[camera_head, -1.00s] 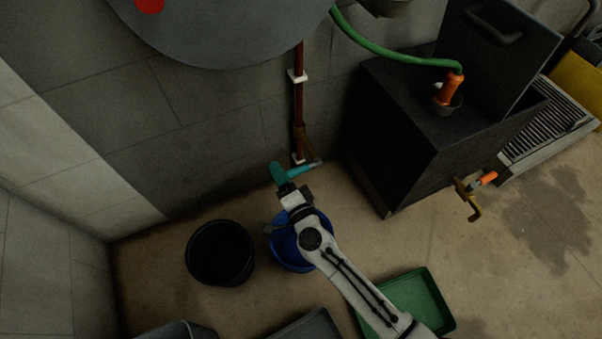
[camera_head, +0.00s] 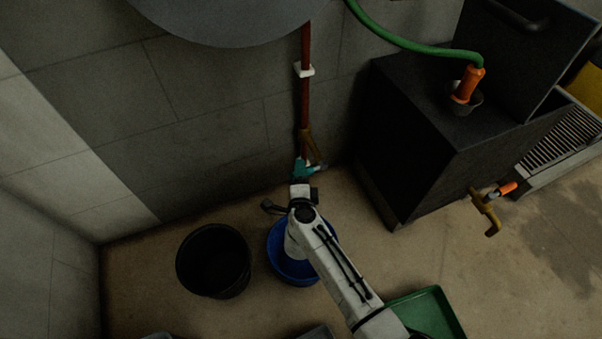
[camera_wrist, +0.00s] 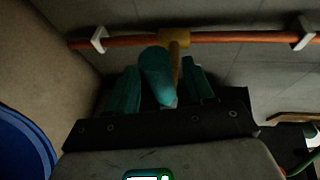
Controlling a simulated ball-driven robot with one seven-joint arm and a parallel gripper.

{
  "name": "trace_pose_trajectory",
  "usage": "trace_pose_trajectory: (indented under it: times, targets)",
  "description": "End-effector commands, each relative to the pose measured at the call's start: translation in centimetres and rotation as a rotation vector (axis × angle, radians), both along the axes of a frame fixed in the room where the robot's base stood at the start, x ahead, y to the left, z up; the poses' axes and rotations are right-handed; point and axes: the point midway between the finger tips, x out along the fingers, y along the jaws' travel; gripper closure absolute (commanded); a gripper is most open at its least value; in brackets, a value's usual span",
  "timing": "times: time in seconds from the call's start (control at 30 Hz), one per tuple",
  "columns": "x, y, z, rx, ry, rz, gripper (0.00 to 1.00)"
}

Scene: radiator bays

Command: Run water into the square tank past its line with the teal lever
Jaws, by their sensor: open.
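The teal lever (camera_wrist: 156,78) shows in the wrist view, its rounded end towards me, on a brass valve (camera_wrist: 175,40) in the copper-red pipe. My gripper (camera_wrist: 161,70) is open, with one teal finger on each side of the lever; I cannot tell whether either touches it. In the head view my gripper (camera_head: 303,170) is at the valve low on the wall, and fingers and lever are hard to tell apart there. A dark square-sided tank (camera_head: 400,150) stands to the right, with a green hose at an orange fitting on top. No water or level line is visible.
A black bucket (camera_head: 213,262) and a blue tub (camera_head: 290,268) stand on the floor near my arm. A green tray (camera_head: 440,310) lies right of it. A brass tap with an orange handle (camera_head: 508,188) juts from the tank. A round grey vessel (camera_head: 235,20) is above.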

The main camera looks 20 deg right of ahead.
Motion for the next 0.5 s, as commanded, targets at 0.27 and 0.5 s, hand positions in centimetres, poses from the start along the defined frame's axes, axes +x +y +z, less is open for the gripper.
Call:
trace_pose_trajectory:
  times: [0.27, 0.5]
  targets:
    - [2.0, -0.9, -0.5, 0.002, -0.001, 0.000, 0.47]
    - [2.1, -0.9, -0.4, 0.000, 0.000, 0.000, 0.47]
